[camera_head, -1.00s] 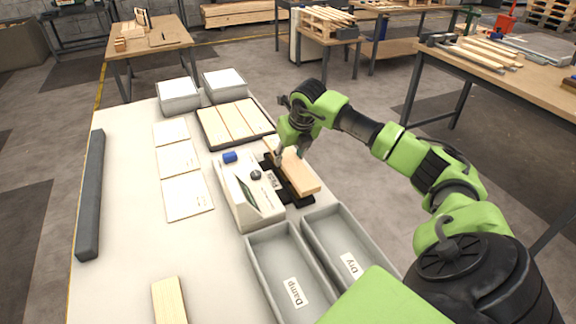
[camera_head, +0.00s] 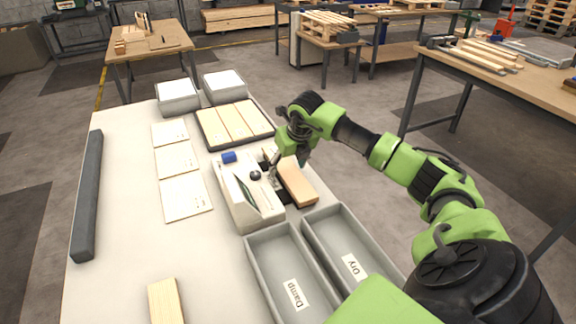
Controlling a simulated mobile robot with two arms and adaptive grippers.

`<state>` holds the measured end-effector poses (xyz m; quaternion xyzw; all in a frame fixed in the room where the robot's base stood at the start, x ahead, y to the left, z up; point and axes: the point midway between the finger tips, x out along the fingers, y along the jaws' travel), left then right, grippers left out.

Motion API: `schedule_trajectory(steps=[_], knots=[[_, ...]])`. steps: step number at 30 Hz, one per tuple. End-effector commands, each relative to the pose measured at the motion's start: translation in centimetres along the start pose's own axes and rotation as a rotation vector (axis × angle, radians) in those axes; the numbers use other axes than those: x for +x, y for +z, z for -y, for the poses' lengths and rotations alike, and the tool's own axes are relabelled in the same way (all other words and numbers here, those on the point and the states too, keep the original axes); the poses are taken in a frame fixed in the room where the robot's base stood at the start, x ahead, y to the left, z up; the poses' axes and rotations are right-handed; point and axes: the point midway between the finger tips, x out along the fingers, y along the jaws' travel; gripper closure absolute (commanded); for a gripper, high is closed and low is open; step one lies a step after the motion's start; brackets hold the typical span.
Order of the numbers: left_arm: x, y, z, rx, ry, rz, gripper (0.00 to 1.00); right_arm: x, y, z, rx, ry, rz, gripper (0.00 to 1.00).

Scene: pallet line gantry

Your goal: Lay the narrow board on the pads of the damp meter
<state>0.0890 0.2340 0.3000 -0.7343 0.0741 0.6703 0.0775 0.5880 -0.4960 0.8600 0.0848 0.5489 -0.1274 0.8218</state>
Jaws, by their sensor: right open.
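The narrow board (camera_head: 298,187) is a light wooden piece lying lengthwise beside the white damp meter (camera_head: 248,208). It covers most of the meter's dark pad strip. Some black (camera_head: 282,197) shows between the board and the meter body. The board looks flat and appears to rest on the pads, though contact is hard to see. My right gripper (camera_head: 286,167) is open, low over the board's middle and far part, with a fingertip on either side. The gripper hides part of the board. My left gripper is out of view.
Two grey trays, labelled Damp (camera_head: 258,253) and Dry (camera_head: 319,222), stand in front of the meter. A dark tray (camera_head: 215,142) holds three boards behind it. Cards (camera_head: 186,197) lie left. Another board (camera_head: 166,302) is at the front, and a dark bar (camera_head: 88,195) lies along the left edge.

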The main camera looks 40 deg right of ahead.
Motion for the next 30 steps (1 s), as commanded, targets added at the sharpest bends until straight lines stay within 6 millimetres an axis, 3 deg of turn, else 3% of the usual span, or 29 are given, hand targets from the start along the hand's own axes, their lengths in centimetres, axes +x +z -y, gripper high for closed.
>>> schedule_trajectory(steps=[5, 12, 18, 30], knots=[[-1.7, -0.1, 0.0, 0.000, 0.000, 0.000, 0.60, -2.5, 0.3, 0.1, 0.000, -0.002, 0.003, 0.42], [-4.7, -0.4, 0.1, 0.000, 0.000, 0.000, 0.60, -7.7, 0.3, 0.1, -0.002, -0.003, 0.002, 0.42], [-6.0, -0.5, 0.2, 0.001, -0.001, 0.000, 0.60, -10.8, 0.1, 0.1, 0.000, -0.001, 0.000, 0.42], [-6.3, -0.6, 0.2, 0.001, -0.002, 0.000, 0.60, -11.9, 0.0, 0.0, 0.000, 0.000, 0.000, 0.42]])
